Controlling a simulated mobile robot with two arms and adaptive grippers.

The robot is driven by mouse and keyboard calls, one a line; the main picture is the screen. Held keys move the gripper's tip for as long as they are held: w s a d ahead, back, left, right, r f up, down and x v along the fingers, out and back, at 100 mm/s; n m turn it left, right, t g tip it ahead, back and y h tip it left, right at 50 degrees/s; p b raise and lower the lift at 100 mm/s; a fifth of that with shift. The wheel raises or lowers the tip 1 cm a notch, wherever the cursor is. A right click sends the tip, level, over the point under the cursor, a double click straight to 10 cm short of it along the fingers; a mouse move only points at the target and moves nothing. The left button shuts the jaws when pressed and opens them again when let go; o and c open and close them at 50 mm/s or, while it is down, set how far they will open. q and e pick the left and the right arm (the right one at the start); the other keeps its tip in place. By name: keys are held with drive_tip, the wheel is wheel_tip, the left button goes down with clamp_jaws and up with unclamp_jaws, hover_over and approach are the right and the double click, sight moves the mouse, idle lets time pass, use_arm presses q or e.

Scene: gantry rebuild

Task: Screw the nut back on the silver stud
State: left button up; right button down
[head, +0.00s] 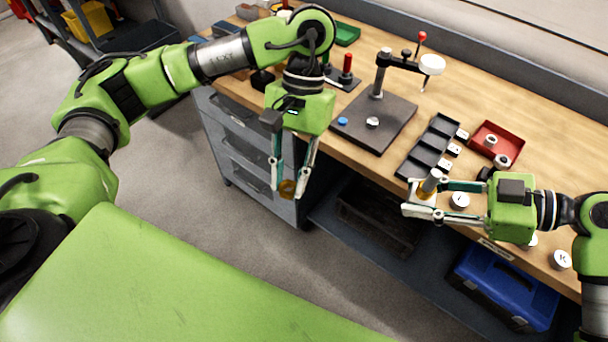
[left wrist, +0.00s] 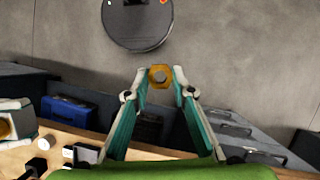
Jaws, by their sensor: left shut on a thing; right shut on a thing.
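The nut (head: 288,189) is brass-coloured. My left gripper (head: 289,184) is shut on it and holds it in the air, in front of the bench and clear of it. In the left wrist view the nut (left wrist: 160,75) sits between the fingertips with its hole facing the camera. The nut and the stud are well apart.
The wooden bench (head: 490,110) carries a dark plate with a post and red-knobbed lever (head: 378,122), a black compartment tray (head: 430,145) and a red tray (head: 498,143). White round pieces (head: 560,260) lie by the right arm. Grey drawers (head: 250,150) stand below the bench.

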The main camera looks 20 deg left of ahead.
use_arm(q)
drive_tip(key=w+d+r+n+h, duration=0.1)
drive_tip(key=w+d+r+n, duration=0.2)
drive_tip(key=d+r, duration=0.25)
drive_tip(key=w+d+r+n+h, duration=0.2)
drive_tip(key=w+d+r+n, duration=0.15)
drive_tip(key=d, duration=0.35)
wheel_tip(320, 180, up, 8)
drive_tip(key=n+t, duration=0.2)
drive_tip(key=n, duration=0.3)
hover_over(437, 173)
drive_tip(key=shift+w+a+r+h, duration=0.1)
drive_tip(key=shift+w+a+h, duration=0.2)
drive_tip(key=shift+h, duration=0.1)
drive_tip(key=shift+f, duration=2.75)
drive_tip(key=shift+f, duration=0.9)
